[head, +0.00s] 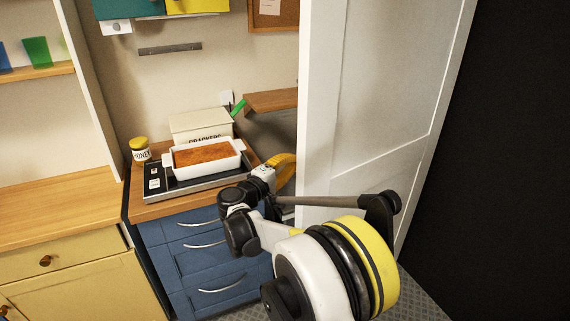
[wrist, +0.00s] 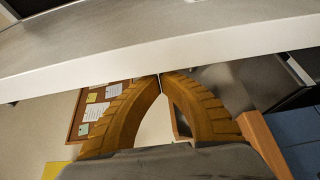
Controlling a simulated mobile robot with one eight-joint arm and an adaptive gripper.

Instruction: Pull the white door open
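The white door (head: 385,95) stands ajar on the right in the head view, its near face panelled and its free edge at the left. A black opening or dark wall shows to its right. My gripper (head: 289,170) has yellow-orange fingers beside that free edge, partly hidden behind the door. In the wrist view the door's edge (wrist: 150,57) crosses as a pale band. The two curved fingers of my gripper (wrist: 161,78) meet at their tips just beside this band, with nothing between them. Whether they touch the door I cannot tell. No door handle shows.
A blue drawer cabinet (head: 205,260) with a wooden top stands left of my arm. A tray (head: 190,186) with a white baking dish (head: 215,170), a cracker box (head: 201,124) and a honey jar (head: 140,148) are on it. A wooden shelf (head: 270,100) lies behind the door's edge.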

